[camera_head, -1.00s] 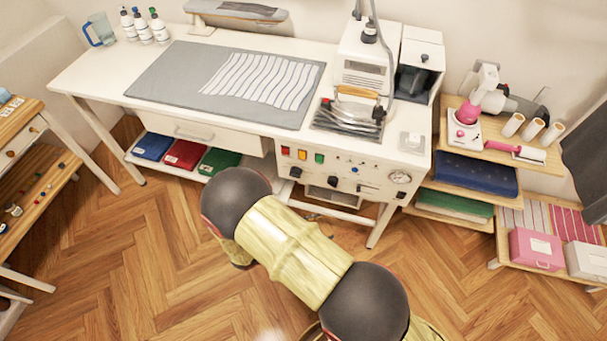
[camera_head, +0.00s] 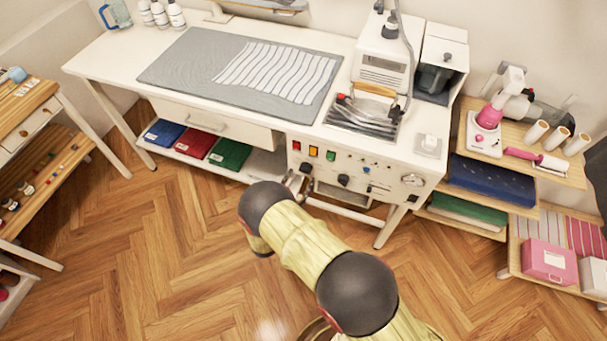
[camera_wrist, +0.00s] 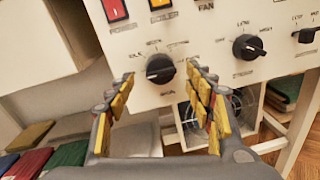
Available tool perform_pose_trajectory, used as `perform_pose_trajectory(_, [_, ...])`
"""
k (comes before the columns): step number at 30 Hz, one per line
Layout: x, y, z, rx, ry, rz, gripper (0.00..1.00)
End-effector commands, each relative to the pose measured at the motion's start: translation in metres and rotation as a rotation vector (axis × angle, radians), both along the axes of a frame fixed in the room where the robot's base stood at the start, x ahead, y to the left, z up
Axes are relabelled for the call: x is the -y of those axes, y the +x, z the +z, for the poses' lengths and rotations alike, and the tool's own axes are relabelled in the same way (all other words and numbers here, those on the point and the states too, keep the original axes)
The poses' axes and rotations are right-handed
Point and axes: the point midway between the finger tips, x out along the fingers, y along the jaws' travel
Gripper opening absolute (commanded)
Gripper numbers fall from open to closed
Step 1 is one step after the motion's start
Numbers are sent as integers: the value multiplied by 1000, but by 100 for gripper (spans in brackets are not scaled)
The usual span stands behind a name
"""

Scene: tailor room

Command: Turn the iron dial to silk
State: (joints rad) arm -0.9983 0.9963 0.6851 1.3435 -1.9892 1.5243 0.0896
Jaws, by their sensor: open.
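The control panel (camera_head: 330,172) is on the front of the white ironing table. In the wrist view, a black round dial (camera_wrist: 160,69) with small labels around it is on the panel's left; the labels are too small to read surely. A second black dial (camera_wrist: 249,47) is to its right. My gripper (camera_wrist: 160,76) is open and empty, its yellow-padded fingers on either side of the left dial. I cannot tell whether they touch it. In the head view, my arm hides much of the gripper in front of the panel's lower left.
Red and orange switches (camera_wrist: 160,5) sit just above the left dial. The iron (camera_head: 372,108) rests on its stand on the tabletop. A round fan opening (camera_wrist: 212,112) is below the panel. Open wooden floor (camera_head: 150,270) lies left of my arm.

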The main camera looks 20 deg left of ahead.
Motion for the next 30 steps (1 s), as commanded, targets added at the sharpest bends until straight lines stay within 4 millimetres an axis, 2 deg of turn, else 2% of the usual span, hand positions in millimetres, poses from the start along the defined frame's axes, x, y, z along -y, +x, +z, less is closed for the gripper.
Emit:
perform_pose_trajectory(3, [4, 18, -1, 1, 1, -3, 53])
perform_pose_trajectory(7, [5, 29, -1, -1, 1, -2, 53])
perform_pose_trajectory(18, [6, 35, 0, -1, 0, -1, 53])
perform_pose_trajectory(30, [6, 35, 0, -1, 0, -1, 30])
